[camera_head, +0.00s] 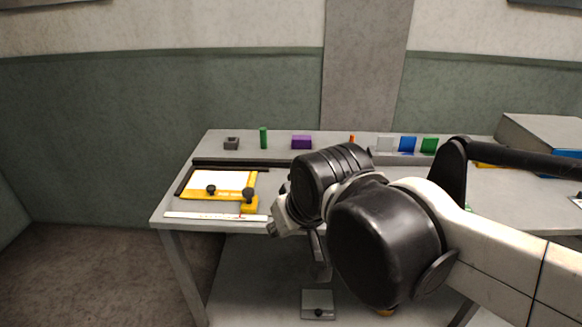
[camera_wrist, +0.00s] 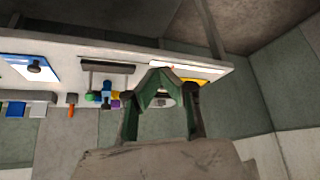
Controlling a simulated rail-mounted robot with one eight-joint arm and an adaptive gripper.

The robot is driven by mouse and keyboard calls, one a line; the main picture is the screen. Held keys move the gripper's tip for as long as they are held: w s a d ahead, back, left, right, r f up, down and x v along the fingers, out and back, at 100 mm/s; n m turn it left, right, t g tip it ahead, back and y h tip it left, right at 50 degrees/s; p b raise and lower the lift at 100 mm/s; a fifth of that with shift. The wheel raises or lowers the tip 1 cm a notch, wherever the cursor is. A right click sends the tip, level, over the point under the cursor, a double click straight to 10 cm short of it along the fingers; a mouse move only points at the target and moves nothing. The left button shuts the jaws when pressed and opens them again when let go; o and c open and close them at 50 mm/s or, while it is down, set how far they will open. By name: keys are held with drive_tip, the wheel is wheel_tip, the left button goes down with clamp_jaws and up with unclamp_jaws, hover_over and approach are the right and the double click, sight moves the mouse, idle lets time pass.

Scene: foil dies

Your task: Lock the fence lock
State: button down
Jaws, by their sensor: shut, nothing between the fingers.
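A yellow fence (camera_head: 228,202) with two black knobs lies around a white sheet (camera_head: 220,181) at the left of the table in the head view. The larger knob (camera_head: 249,195) stands at the fence's right corner; the smaller knob (camera_head: 211,190) is nearer the middle. I cannot tell which is the lock or how it is turned. In the wrist view, a bit of yellow (camera_wrist: 200,82) shows behind my gripper (camera_wrist: 158,74), whose fingers meet at their tips and hold nothing. In the head view my gripper is right of the fence, apart from the knobs, partly hidden by my arm.
A white ruler strip (camera_head: 216,216) lies along the table's front edge. A dark bar (camera_head: 230,163) lies behind the fence. A grey block (camera_head: 231,143), green cylinder (camera_head: 263,138), purple block (camera_head: 302,142) and coloured plates (camera_head: 407,144) line the back. A grey box stands far right.

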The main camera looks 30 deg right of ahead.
drive_tip(key=w+d+r+m+g+p, duration=0.1)
drive_tip(key=w+d+r+p, duration=0.1)
drive_tip(key=w+d+p, duration=0.35)
drive_tip(key=w+d+r+m+g+p, duration=0.1)
drive_tip(key=w+d+r+g+p, duration=0.15)
drive_tip(key=w, duration=0.65)
drive_tip(key=w+d+r+m+g+p, duration=0.1)
drive_tip(key=w+d+r+p, duration=0.2)
drive_tip(key=w, duration=0.4)
drive_tip(key=w+d+f+m+g+p, duration=0.1)
drive_tip(key=w+d+f+p, duration=0.3)
drive_tip(key=w, duration=0.3)
drive_tip(key=shift+d+f, duration=0.35)
drive_tip(key=shift+d, duration=0.55)
drive_tip(key=shift+f+g, duration=0.1)
drive_tip(key=shift+g, duration=0.15)
